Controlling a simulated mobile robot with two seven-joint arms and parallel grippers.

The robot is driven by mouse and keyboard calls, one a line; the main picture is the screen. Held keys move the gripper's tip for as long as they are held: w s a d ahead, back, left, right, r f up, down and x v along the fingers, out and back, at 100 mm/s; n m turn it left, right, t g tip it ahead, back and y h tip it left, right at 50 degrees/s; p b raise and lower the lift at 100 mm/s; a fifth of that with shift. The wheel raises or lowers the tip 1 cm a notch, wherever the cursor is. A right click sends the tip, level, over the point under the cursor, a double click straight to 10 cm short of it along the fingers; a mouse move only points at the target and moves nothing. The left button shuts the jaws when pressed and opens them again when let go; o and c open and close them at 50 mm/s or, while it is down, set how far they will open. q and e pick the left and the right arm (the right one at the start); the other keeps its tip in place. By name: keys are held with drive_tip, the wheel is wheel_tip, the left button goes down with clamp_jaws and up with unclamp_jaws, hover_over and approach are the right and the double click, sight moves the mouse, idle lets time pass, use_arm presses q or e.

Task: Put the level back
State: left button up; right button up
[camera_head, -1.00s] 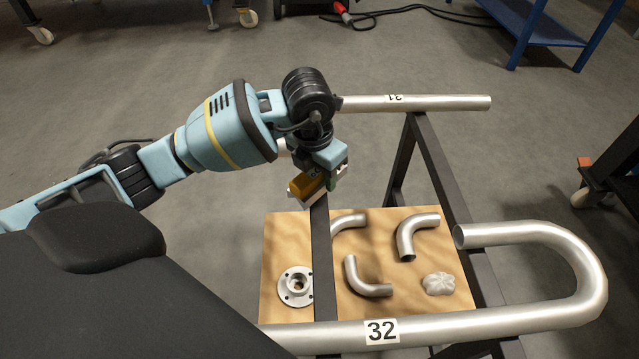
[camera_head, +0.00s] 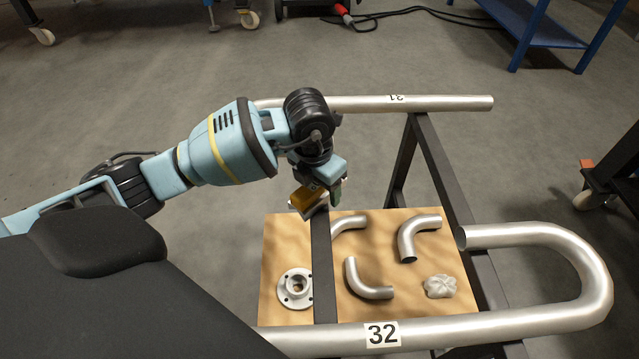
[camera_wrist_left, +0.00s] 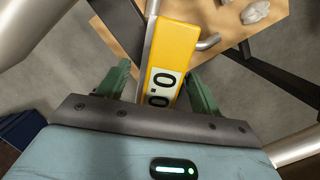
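The level is a yellow bar with a silver side and a display reading 0.0. In the head view the level (camera_head: 306,196) is tilted at the upper end of the dark crossbar (camera_head: 322,262). I cannot tell whether it touches that bar. My left gripper (camera_head: 322,193) holds it from above. In the left wrist view the level (camera_wrist_left: 172,52) lies between the green fingers of my left gripper (camera_wrist_left: 160,85), one on each side. My right gripper is not in view.
A wooden board (camera_head: 283,240) below carries pipe elbows (camera_head: 419,232), a flange (camera_head: 295,288) and a pale crumpled lump (camera_head: 440,286). U-shaped tube 32 (camera_head: 500,321) crosses the front. Straight tube 31 (camera_head: 440,103) lies behind. Dark frame bars (camera_head: 440,165) stand on the right.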

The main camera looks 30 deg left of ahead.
sight(314, 185)
use_arm(q)
wheel_tip(314, 185, up, 12)
drive_tip(key=s+p, duration=0.1)
drive_tip(key=p, duration=0.1)
drive_tip(key=shift+s+p, duration=0.25)
drive_tip(key=shift+p, duration=0.1)
drive_tip(key=shift+s+a, duration=0.1)
idle(0.7)
